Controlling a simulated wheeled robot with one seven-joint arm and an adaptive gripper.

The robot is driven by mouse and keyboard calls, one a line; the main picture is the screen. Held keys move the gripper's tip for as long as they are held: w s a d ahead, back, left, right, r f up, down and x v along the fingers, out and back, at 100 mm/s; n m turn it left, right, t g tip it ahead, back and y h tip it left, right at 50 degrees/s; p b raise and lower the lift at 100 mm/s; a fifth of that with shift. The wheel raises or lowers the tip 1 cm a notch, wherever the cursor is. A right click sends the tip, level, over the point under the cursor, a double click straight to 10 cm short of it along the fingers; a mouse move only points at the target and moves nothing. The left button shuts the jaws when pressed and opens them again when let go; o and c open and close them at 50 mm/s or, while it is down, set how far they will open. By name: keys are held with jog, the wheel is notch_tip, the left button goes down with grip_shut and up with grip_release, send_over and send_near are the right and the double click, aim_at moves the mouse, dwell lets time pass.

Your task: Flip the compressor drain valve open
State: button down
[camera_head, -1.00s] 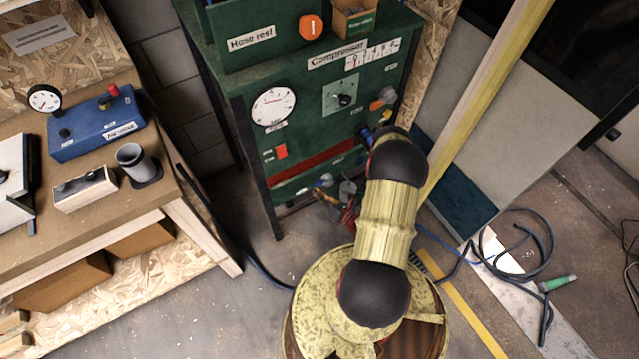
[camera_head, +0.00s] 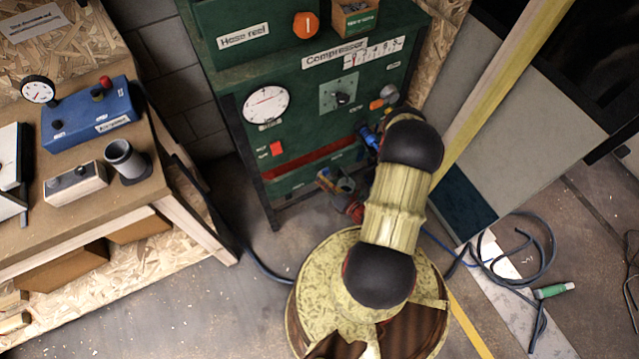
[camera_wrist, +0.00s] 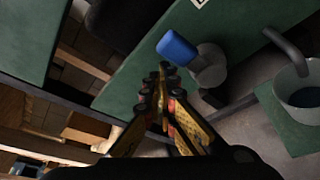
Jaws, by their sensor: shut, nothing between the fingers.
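The green compressor panel (camera_head: 315,120) stands at the centre of the head view. A blue lever handle (camera_head: 369,137), which looks like the drain valve's, sticks out low on its right side, beside my arm. In the wrist view the blue handle (camera_wrist: 177,47) points up and left from a round grey valve body (camera_wrist: 208,66). My gripper (camera_wrist: 163,75) is shut and empty. Its fingertips appear just left of and below the handle; whether they touch it I cannot tell.
A grey cup (camera_wrist: 302,92) under a bent pipe is at the right of the wrist view. A workbench (camera_head: 95,215) with a blue gauge box (camera_head: 90,117) stands left. A yellow post (camera_head: 490,95) rises just right of my arm. A coiled hose (camera_head: 545,255) lies on the floor.

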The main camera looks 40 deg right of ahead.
jog(key=shift+d+r, duration=0.2)
jog(key=shift+d, duration=0.1)
jog(key=shift+d+r, duration=0.1)
jog(key=shift+d, duration=0.1)
dwell(0.4)
